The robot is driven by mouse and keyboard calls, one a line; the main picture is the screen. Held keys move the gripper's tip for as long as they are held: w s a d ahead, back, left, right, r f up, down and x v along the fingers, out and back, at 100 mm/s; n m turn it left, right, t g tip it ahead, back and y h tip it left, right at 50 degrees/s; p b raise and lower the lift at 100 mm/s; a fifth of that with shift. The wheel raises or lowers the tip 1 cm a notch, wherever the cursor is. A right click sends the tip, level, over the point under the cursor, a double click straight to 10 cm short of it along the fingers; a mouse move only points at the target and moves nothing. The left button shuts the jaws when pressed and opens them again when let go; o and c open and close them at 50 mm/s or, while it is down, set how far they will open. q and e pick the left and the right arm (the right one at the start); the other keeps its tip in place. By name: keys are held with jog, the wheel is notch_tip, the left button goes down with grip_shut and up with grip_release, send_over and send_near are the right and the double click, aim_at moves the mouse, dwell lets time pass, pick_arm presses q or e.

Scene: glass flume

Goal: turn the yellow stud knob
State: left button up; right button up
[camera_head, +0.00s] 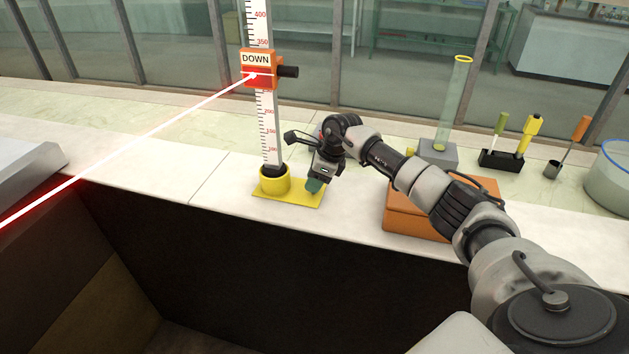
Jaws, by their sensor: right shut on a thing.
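A yellow base plate (304,196) lies on the white bench top, with a round yellow socket (275,180) at its left end. A white graduated staff (267,125) stands upright in the socket. My right gripper (316,181) points down over the plate's right end, just right of the socket. It is shut on a small dark green piece (314,187) at the plate; the wrist hides most of it. I cannot tell which part is the yellow stud knob. A small yellow piece (410,152) also shows beside a grey block (437,154). My left gripper is out of view.
An orange slider (258,68) marked DOWN, with a black side knob (288,72), sits on the staff; a red beam meets it. An orange box (405,215) is under my right forearm. A tall clear tube (455,95) and handled tools (528,133) stand right.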

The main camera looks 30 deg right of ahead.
jog(key=n+g+y+b, duration=0.1)
jog(key=n+b, duration=0.3)
jog(key=b, duration=0.1)
jog(key=shift+w+f+b, duration=0.1)
jog(key=shift+f+b, duration=0.1)
jog(key=shift+b, duration=0.2)
jog(key=n+g+b, duration=0.1)
jog(key=n+b, duration=0.2)
jog(key=n, duration=0.1)
jog(key=shift+r+g, duration=0.1)
jog(key=shift+g, duration=0.3)
jog(key=n+g+b, duration=0.1)
jog(key=n, duration=0.1)
jog(key=shift+r+n, duration=0.1)
jog(key=shift+n, duration=0.2)
jog(key=shift+w+r+n+g+h+b, duration=0.1)
jog(key=shift+n+g+h+b, duration=0.35)
jog(key=shift+n, duration=1.35)
jog(key=o, duration=0.9)
jog(key=shift+o, duration=0.2)
